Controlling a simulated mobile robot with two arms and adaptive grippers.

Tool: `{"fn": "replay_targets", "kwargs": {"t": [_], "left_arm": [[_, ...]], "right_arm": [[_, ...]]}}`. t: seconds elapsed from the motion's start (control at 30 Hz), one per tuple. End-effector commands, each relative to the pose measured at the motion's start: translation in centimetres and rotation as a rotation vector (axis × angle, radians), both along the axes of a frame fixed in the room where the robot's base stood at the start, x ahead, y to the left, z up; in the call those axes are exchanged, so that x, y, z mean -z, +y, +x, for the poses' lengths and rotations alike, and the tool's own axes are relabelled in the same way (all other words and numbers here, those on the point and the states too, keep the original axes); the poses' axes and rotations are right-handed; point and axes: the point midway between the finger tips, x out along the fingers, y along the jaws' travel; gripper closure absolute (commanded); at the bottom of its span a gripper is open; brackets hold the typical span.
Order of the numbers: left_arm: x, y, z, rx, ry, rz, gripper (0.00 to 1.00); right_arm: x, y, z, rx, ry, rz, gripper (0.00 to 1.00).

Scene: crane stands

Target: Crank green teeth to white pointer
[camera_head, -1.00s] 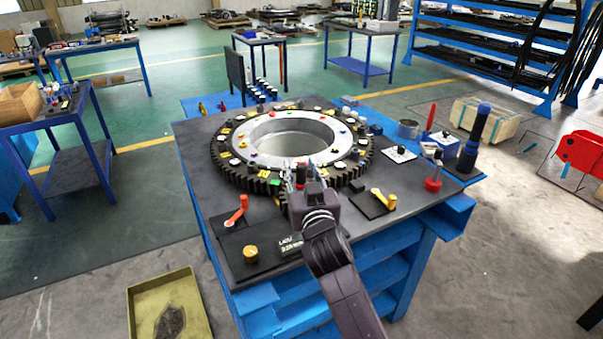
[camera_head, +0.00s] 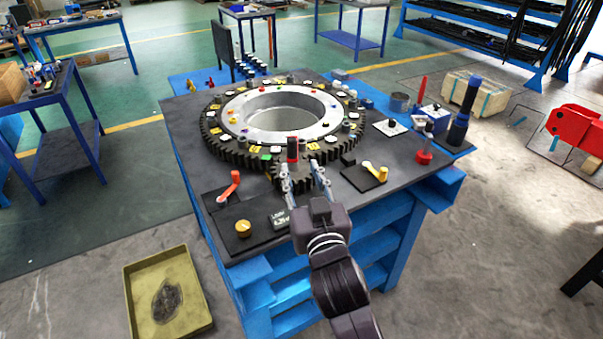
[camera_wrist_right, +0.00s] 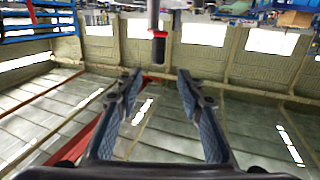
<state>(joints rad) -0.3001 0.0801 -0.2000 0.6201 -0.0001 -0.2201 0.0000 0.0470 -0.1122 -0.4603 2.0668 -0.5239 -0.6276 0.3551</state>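A large dark toothed ring (camera_head: 232,155) with a pale inner ring (camera_head: 243,122) lies flat on the workbench, with many small coloured pieces on it. A small green patch (camera_head: 265,157) shows on its front left. I cannot clearly make out a white pointer. A small dark gear (camera_head: 283,178) sits at the ring's front edge, near an upright black handle with a red top (camera_head: 292,150). My right gripper (camera_head: 304,172) is open, fingers spread, just in front of the handle. In the right wrist view the handle (camera_wrist_right: 158,45) is beyond the open fingertips (camera_wrist_right: 158,78). My left gripper is out of view.
A red crank (camera_head: 233,183) and a yellow knob (camera_head: 243,228) are at the bench's front left, a yellow crank (camera_head: 376,171) at the right. A red stand (camera_head: 424,156) and a dark upright tool (camera_head: 460,130) stand farther right. A yellowish tray (camera_head: 165,295) is on the floor.

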Motion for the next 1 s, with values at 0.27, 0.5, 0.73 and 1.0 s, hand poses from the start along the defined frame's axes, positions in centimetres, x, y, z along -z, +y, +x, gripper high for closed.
{"fn": "replay_targets", "kwargs": {"t": [0.27, 0.5, 0.73, 1.0], "left_arm": [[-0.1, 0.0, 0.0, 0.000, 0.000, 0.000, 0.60], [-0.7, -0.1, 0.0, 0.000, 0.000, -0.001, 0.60], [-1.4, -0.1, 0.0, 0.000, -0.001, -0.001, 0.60], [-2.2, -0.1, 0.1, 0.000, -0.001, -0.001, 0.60]], "right_arm": [[0.2, 0.0, 0.1, -0.008, 0.006, 0.013, 0.78], [3.4, -0.8, 0.2, -0.121, 0.123, 0.264, 1.00], [5.6, -3.3, -0.1, -0.232, 0.299, 0.677, 1.00], [4.7, -8.1, -0.4, -0.292, 0.477, 1.173, 1.00]]}}
